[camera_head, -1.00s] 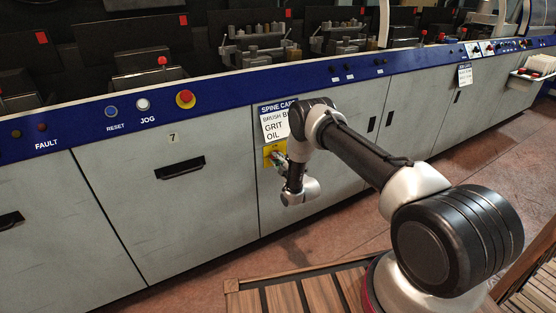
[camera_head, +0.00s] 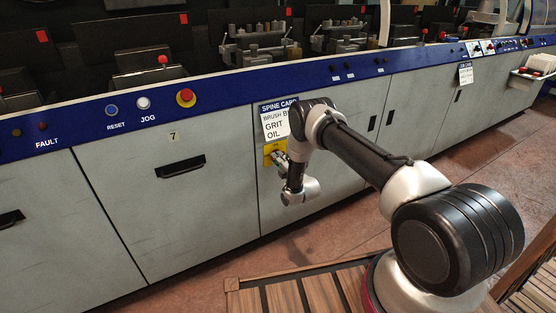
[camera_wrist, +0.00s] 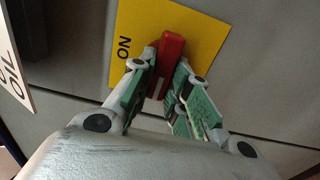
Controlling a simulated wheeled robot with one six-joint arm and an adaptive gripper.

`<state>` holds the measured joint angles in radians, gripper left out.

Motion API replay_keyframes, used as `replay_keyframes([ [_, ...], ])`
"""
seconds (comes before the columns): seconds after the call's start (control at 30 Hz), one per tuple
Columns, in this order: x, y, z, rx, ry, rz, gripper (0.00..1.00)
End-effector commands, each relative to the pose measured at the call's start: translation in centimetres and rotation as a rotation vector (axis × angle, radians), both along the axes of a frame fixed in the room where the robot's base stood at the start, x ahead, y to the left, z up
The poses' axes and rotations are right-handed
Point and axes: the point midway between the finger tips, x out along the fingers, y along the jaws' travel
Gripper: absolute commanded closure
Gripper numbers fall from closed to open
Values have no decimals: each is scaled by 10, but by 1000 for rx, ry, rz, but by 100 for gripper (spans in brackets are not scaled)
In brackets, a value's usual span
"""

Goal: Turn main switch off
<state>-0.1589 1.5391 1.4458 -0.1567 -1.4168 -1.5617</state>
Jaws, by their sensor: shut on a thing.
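The main switch is a red handle (camera_wrist: 170,52) on a yellow plate (camera_wrist: 208,38) marked "ON" at its left in the wrist view. In the head view the yellow plate (camera_head: 269,150) is on the grey cabinet front under the "SPINE CABINET" sign, partly hidden by my arm. My gripper (camera_wrist: 163,82) has its green-padded fingers on both sides of the red handle and is shut on it. In the head view my gripper (camera_head: 279,158) is at the yellow plate. The handle's pivot and any "OFF" mark are hidden or out of view.
A white sign (camera_head: 274,122) hangs just above the plate. A red emergency button (camera_head: 185,97), a white JOG button (camera_head: 143,104) and a blue RESET button (camera_head: 111,110) sit on the blue strip to the left. The floor before the cabinets is clear, with a wooden platform (camera_head: 290,298) near my base.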

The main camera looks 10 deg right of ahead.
Motion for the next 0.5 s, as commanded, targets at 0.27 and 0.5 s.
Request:
replay_keyframes([
  [0.27, -1, 1, -1, -2, 3, 2, 64],
  [0.5, 0, 0, -1, -1, 2, 1, 61],
])
